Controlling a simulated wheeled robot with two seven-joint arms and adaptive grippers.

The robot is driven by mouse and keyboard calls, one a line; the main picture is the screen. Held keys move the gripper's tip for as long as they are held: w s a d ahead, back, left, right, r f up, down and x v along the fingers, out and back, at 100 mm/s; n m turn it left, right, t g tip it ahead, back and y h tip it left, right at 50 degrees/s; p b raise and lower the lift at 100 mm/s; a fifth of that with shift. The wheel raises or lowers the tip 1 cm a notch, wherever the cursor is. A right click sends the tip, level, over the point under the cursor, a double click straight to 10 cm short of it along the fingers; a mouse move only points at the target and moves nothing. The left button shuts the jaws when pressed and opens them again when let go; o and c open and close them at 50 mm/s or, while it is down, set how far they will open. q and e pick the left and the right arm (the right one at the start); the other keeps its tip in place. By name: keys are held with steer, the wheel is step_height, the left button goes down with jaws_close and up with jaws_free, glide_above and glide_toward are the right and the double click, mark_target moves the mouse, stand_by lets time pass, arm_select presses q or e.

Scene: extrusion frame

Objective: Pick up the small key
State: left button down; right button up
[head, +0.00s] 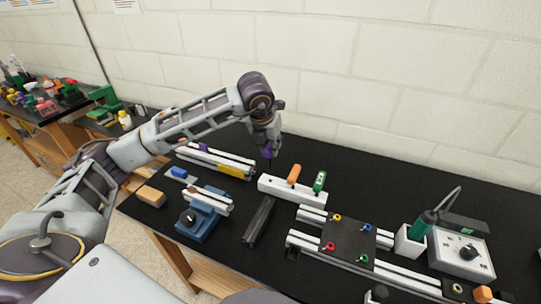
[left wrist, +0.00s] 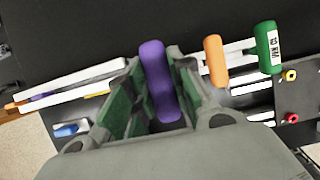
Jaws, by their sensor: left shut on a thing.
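My left gripper (head: 266,140) is shut on a purple-handled key (head: 267,152), which also shows between the green-padded fingers in the left wrist view (left wrist: 160,82). It is over the left end of a white key rack (head: 284,190). A thin dark shaft points down from the purple handle; I cannot tell whether its tip is clear of the rack. An orange-handled key (head: 294,173) and a green-handled key (head: 319,181) with a white label stand upright in the rack, right of the gripper. My right gripper is not in view.
White rails with a yellow block (head: 231,171) lie left of the rack. A blue vise (head: 200,218), a dark bar (head: 259,220) and a black plate with coloured knobs (head: 349,243) stand in front. A green-handled driver (head: 418,227) and a grey dial box (head: 460,255) are at right.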

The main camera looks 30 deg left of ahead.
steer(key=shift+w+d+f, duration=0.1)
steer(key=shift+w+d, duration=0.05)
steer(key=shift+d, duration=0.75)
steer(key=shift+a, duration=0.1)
